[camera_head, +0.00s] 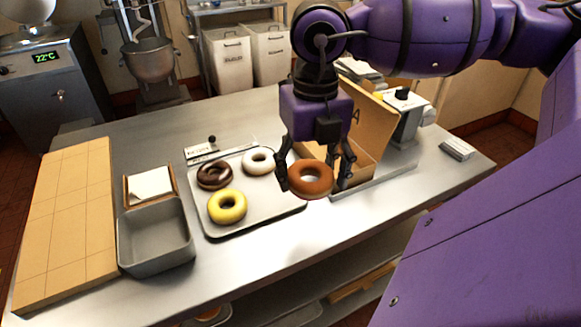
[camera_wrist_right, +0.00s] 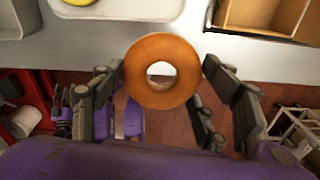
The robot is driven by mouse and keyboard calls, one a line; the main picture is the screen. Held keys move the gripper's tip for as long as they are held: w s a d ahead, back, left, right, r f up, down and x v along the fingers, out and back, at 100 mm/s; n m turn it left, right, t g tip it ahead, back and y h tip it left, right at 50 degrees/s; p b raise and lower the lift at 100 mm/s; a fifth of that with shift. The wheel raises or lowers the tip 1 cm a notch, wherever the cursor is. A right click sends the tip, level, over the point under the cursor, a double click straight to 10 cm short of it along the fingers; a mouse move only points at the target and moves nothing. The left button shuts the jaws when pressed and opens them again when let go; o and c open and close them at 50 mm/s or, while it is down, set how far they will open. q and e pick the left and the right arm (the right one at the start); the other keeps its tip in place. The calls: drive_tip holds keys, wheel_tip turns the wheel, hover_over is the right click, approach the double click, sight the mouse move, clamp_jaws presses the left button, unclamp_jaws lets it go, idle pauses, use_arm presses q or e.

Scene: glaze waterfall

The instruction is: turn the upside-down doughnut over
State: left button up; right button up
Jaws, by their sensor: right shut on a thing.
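A plain brown doughnut (camera_head: 311,178) is held between the fingers of my right gripper (camera_head: 315,182), above the table near its front edge. In the right wrist view the doughnut (camera_wrist_right: 162,72) shows a bare brown face with no glaze, and the fingers of my right gripper (camera_wrist_right: 163,78) flank it on both sides. Its other face is hidden. On the grey tray (camera_head: 240,225) lie a chocolate doughnut (camera_head: 214,174), a white doughnut (camera_head: 259,161) and a yellow doughnut (camera_head: 228,206), glaze side up. My left gripper is not in view.
A cardboard box (camera_head: 372,125) stands open behind and right of my right gripper. Left of the tray are a grey bin (camera_head: 155,245), a small wooden holder with paper (camera_head: 150,186) and a tiled wooden board (camera_head: 66,220). The table's front strip is clear.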

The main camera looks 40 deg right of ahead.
sight(322, 182)
drive_tip(key=shift+s+r+p, duration=0.2)
drive_tip(key=shift+s+r, duration=0.2)
drive_tip(key=shift+s, duration=0.25)
drive_tip(key=shift+s+r+p, duration=0.2)
drive_tip(key=shift+s+r, duration=0.15)
drive_tip(key=shift+s, duration=0.25)
drive_tip(key=shift+s+r, duration=0.15)
drive_tip(key=shift+a+r+p, duration=0.1)
drive_tip(key=shift+r+p, duration=0.35)
drive_tip(key=shift+r, duration=1.1)
wheel_tip(322, 182, up, 3)
drive_tip(key=shift+r, duration=0.15)
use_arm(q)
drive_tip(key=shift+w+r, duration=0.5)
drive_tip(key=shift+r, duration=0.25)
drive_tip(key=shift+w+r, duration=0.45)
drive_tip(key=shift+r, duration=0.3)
use_arm(e)
drive_tip(key=shift+s+r, duration=0.1)
drive_tip(key=shift+r, duration=0.55)
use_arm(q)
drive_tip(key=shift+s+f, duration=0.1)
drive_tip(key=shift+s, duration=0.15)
